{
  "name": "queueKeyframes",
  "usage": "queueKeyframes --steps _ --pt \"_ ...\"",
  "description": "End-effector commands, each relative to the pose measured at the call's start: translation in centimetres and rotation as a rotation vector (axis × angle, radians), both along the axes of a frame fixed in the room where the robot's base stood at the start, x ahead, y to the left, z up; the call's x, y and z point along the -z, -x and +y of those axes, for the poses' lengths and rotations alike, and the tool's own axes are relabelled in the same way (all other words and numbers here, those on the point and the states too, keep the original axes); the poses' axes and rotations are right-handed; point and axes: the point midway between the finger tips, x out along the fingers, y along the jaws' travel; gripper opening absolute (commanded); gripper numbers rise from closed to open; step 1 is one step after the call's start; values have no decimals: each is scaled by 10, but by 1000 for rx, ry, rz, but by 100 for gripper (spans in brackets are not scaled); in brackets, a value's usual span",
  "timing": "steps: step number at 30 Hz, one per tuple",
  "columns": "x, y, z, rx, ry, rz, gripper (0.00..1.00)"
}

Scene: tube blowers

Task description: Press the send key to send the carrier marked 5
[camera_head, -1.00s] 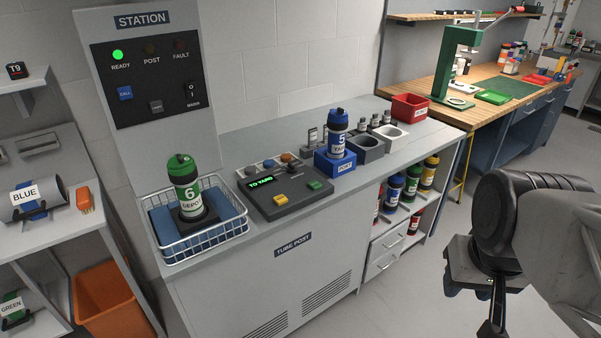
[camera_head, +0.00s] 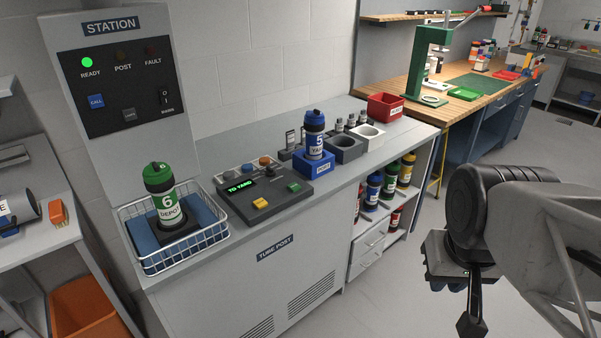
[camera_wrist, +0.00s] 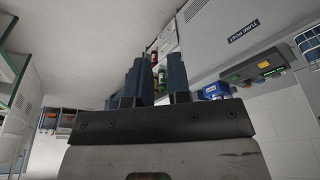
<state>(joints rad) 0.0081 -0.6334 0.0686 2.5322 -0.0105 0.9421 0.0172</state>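The carrier marked 5 (camera_head: 315,141), blue with a dark cap and a YARD label, stands upright in a blue holder (camera_head: 318,166) on the counter. Left of it is the grey key panel (camera_head: 264,190); its lit green display (camera_head: 240,186) reads TO YARD. The panel has a yellow key (camera_head: 260,203) in front and a green key (camera_head: 294,187) at its right; I cannot read a send label. The panel also shows in the wrist view (camera_wrist: 265,72). My gripper (camera_head: 448,286) is away to the right over the floor, touching nothing. In the wrist view its fingers (camera_wrist: 158,82) are apart and empty.
A green carrier marked 6 (camera_head: 165,197) stands in a wire basket (camera_head: 187,254) left of the panel. Grey (camera_head: 345,150) and white (camera_head: 368,136) holders and a red bin (camera_head: 386,106) are to the right. The STATION board (camera_head: 112,72) shows a lit green READY lamp. Open floor lies before the counter.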

Motion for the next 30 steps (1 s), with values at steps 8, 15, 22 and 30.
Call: queueKeyframes --steps 8,15,22,30 --pt "0 0 0 0 0 0 0" --pt "0 0 0 0 0 0 0" --pt "0 0 0 0 0 0 0" --pt "0 0 0 0 0 0 0"
